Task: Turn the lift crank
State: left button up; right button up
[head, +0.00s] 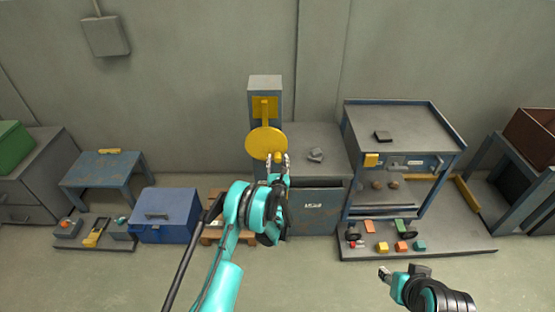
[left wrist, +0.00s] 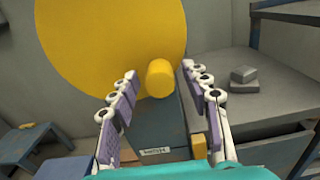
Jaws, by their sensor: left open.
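The lift crank is a yellow disc (head: 264,143) on the front of a tall grey-blue post (head: 265,85). A yellow knob (head: 278,157) sticks out from the disc's lower right. In the left wrist view the disc (left wrist: 100,40) fills the upper left and the knob (left wrist: 160,78) points toward me. My left gripper (head: 278,160) is open, with the knob between or just beyond its fingertips (left wrist: 160,80). I see no finger touching the knob. My right gripper (head: 384,272) is low at the right, far from the crank; its jaws are too small to read.
A grey cabinet (head: 318,198) with small grey blocks (head: 315,155) on top stands right of the post. A blue wheeled cart (head: 405,120) stands further right. A blue box (head: 165,215) and a low blue table (head: 103,167) are at the left. The front floor is clear.

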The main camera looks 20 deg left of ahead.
pick_arm(q)
grip_shut()
jog(key=shift+r, duration=0.1)
